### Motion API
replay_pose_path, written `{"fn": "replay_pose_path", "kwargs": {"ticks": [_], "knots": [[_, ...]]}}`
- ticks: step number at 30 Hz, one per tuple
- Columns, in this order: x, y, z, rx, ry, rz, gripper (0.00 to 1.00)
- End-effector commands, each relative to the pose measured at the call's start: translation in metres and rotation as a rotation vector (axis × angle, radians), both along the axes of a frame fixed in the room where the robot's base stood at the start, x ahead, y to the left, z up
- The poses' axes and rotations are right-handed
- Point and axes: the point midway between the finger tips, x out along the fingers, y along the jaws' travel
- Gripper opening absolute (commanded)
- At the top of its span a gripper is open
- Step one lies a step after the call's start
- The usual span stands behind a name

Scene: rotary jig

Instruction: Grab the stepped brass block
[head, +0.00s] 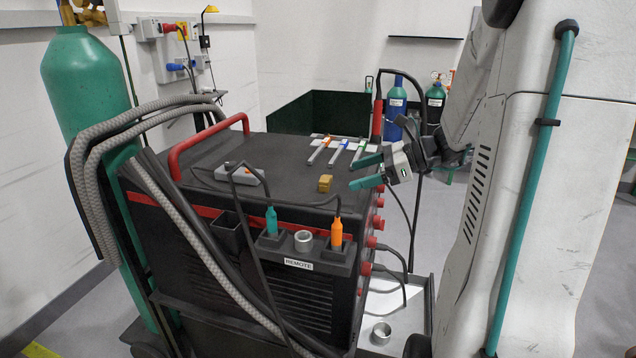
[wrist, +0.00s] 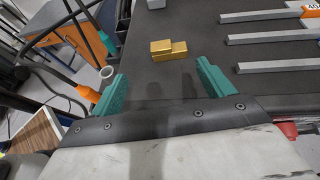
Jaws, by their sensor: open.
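The stepped brass block (head: 325,183) sits on the dark top of the machine cabinet (head: 290,165), near its front right edge. In the wrist view the block (wrist: 168,50) lies ahead of the fingertips, between their lines and a little left of centre. My gripper (head: 367,171) has teal fingers and is open and empty, to the right of the block and apart from it. In the wrist view both fingers of my gripper (wrist: 160,70) show, with bare dark surface between them.
Several metal bars with coloured ends (head: 340,150) lie behind the block. A grey box (head: 240,173) with a cable lies to its left. A red handle (head: 205,143) rises at the left edge. Teal and orange plugs (head: 337,233) stand along the front. The top around the block is clear.

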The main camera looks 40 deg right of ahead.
Motion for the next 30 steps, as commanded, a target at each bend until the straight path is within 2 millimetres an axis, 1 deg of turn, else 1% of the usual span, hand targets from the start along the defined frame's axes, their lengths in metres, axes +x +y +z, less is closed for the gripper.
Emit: {"fn": "replay_pose_path", "kwargs": {"ticks": [1, 4, 11, 19, 23, 29, 30], "knots": [[0.001, -0.008, -0.002, 0.021, 0.002, -0.028, 0.80], [0.006, -0.011, -0.004, 0.042, 0.002, -0.051, 0.80], [0.024, 0.005, -0.014, 0.043, 0.002, -0.051, 0.80], [0.051, 0.029, -0.028, 0.042, 0.003, -0.048, 0.80], [0.056, 0.033, -0.031, 0.040, 0.002, -0.051, 0.80], [0.056, 0.033, -0.031, 0.040, 0.002, -0.051, 0.80], [0.056, 0.033, -0.031, 0.040, 0.002, -0.051, 0.69]]}}
